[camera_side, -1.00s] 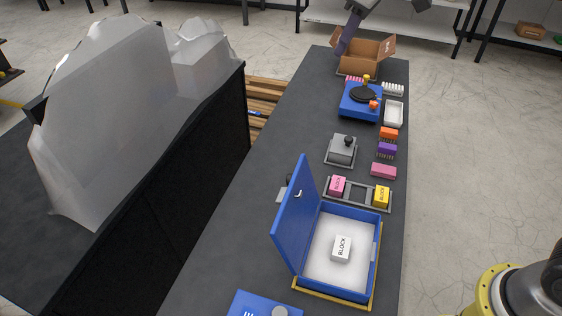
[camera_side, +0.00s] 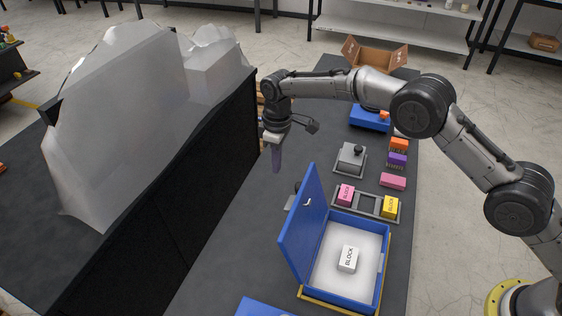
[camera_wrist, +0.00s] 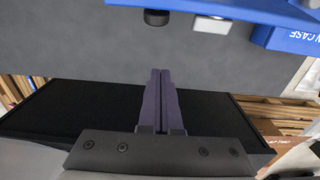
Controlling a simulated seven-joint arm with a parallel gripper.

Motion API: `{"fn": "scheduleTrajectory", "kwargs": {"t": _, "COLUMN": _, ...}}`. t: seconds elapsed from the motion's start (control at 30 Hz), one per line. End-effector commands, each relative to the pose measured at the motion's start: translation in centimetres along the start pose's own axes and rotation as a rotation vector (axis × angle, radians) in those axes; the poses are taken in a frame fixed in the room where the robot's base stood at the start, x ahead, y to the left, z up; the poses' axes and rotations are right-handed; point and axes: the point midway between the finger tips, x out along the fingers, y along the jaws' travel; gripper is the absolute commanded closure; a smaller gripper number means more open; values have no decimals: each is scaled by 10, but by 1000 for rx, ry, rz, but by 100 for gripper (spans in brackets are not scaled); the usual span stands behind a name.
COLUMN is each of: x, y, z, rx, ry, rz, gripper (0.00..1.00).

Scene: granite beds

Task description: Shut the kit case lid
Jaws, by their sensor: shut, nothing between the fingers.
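The blue kit case (camera_side: 378,285) sits near the front of the dark table, its lid (camera_side: 304,228) standing open on its left side, nearly upright and leaning slightly left. A white block (camera_side: 347,258) marked BLOCK lies on the case's pale inside. My gripper (camera_side: 276,170) points down, with purple fingers pressed together and nothing between them. It is above the table, behind and left of the lid, and apart from it. In the wrist view, the closed fingers (camera_wrist: 160,72) show at the middle, and blue surfaces with CASE lettering (camera_wrist: 288,38) show at the upper right.
A grey tray (camera_side: 366,204) holding pink and yellow blocks is just behind the case. A grey box with a black knob (camera_side: 351,158) and small coloured blocks stand farther back. A tall black-sided bin (camera_side: 200,165) borders the table's left.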

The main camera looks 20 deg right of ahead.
Motion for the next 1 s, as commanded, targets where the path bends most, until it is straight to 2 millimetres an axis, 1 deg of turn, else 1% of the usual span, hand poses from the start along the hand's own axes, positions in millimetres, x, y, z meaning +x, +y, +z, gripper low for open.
{"fn": "scheduleTrajectory", "kwargs": {"t": 0.03, "x": 12, "y": 0, "z": 1, "rx": 0, "ry": -5, "rz": -2, "gripper": 100}}
{"fn": "scheduleTrajectory", "kwargs": {"t": 0.37, "x": 77, "y": 0, "z": 2, "rx": 1, "ry": -5, "rz": -2, "gripper": 100}}
{"fn": "scheduleTrajectory", "kwargs": {"t": 0.43, "x": 70, "y": 1, "z": 8, "rx": 1, "ry": 0, "rz": 0, "gripper": 100}}
{"fn": "scheduleTrajectory", "kwargs": {"t": 0.7, "x": 63, "y": 1, "z": 30, "rx": 2, "ry": 0, "rz": 0, "gripper": 100}}
{"fn": "scheduleTrajectory", "kwargs": {"t": 0.83, "x": 61, "y": 0, "z": 36, "rx": 2, "ry": -1, "rz": -1, "gripper": 100}}
{"fn": "scheduleTrajectory", "kwargs": {"t": 1.0, "x": 60, "y": 0, "z": 38, "rx": 1, "ry": 0, "rz": 0, "gripper": 100}}
